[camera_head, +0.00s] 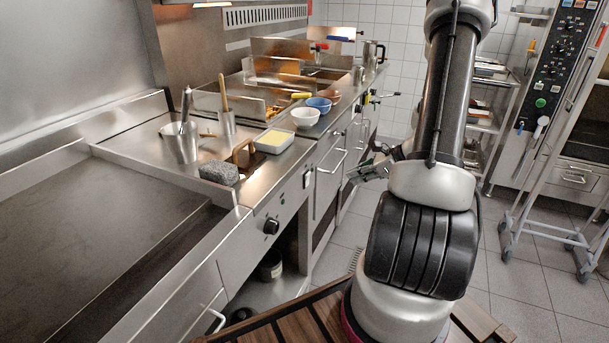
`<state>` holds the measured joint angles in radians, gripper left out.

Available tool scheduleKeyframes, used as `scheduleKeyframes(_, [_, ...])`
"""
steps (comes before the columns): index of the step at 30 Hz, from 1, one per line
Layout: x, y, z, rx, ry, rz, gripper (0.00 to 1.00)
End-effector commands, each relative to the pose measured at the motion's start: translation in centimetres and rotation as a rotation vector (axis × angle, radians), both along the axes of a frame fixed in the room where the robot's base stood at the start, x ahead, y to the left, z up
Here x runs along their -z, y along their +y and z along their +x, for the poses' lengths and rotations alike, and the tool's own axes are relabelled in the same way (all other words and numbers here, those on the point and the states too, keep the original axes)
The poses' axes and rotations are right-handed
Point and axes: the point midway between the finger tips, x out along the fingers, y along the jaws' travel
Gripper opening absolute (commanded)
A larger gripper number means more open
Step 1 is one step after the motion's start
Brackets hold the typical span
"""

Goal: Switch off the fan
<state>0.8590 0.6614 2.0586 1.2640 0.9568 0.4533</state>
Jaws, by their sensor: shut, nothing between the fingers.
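No fan can be made out in the head view. The steel counter front (257,215) carries a round black knob (271,226) and, further along to the right, a small dark switch-like control (307,179). I cannot tell which control belongs to a fan or how it is set. My gripper (353,174) is shut and empty, pointing left toward the counter front. It appears to the right of the small control, apart from it. My arm hides part of the floor and background behind it.
The counter top holds a yellow-filled tray (273,141), a white bowl (305,117), a blue bowl (319,104), a grey sponge-like block (219,172) and a steel pot (181,142). A cupboard handle (333,160) juts out near my gripper. A wheeled rack (546,229) stands right.

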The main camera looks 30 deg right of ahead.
Motion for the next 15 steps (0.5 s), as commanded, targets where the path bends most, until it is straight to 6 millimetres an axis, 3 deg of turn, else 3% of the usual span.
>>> scheduleKeyframes(3, [-0.32,-0.25,0.89,0.073,0.011,0.04,0.0])
scheduleKeyframes(15, [-0.28,-0.14,0.83,0.081,0.024,0.054,0.0])
